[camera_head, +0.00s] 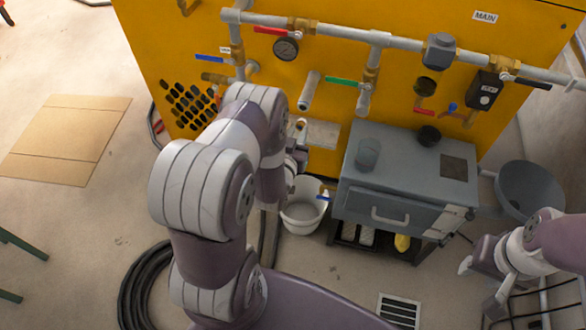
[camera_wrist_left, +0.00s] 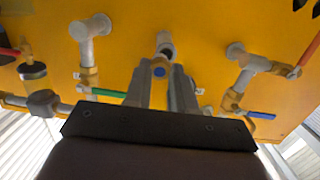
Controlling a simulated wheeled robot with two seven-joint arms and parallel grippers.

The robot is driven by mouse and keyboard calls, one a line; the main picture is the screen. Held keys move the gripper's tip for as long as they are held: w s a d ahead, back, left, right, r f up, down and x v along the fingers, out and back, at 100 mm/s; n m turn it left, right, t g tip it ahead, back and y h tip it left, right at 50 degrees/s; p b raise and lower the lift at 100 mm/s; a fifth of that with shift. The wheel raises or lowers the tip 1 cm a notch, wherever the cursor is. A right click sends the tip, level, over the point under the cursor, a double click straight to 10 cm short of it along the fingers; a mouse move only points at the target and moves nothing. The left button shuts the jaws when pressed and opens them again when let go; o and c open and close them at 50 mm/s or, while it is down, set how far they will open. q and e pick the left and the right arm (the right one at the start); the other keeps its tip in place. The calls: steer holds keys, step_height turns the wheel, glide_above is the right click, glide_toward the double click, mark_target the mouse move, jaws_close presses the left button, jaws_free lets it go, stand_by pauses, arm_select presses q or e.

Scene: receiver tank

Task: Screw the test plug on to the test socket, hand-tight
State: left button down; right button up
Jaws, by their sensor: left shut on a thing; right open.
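In the left wrist view my left gripper (camera_wrist_left: 160,88) is shut on a small round piece with a blue centre, which I take to be the test plug (camera_wrist_left: 159,72). A grey pipe stub, apparently the test socket (camera_wrist_left: 166,46), shows just beyond it. I cannot tell whether plug and stub touch. In the head view the stub (camera_head: 309,91) sticks out of the yellow panel, and my left gripper (camera_head: 300,140) is just below it, partly hidden by my arm. My right gripper (camera_head: 476,287) is open and empty at the lower right.
The yellow panel (camera_head: 170,45) carries grey pipes, a gauge (camera_head: 286,49) and valves with red, blue and green handles (camera_head: 341,81). A white bucket (camera_head: 303,217) stands below my left gripper. A grey cabinet (camera_head: 400,165) stands to its right. A black hose (camera_head: 138,285) lies coiled on the floor.

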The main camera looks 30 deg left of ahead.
arm_select(q)
steer(key=shift+w+a+f+t+y+b, duration=0.1)
steer(key=shift+w+a+t+b, duration=0.2)
steer(key=shift+w+b, duration=0.3)
steer(key=shift+w+a+r+t+y+b, duration=0.15)
steer(key=shift+w+a+b, duration=0.2)
steer(key=shift+w+b, duration=0.2)
steer(key=shift+w+a+f+t+y+b, duration=0.15)
steer(key=shift+w+a+t+b, duration=0.15)
steer(key=shift+w+b, duration=0.25)
steer(key=shift+w, duration=0.1)
arm_select(e)
step_height(320, 180, down, 6)
steer(key=shift+r, duration=0.2)
arm_select(q)
steer(key=shift+n, duration=0.3)
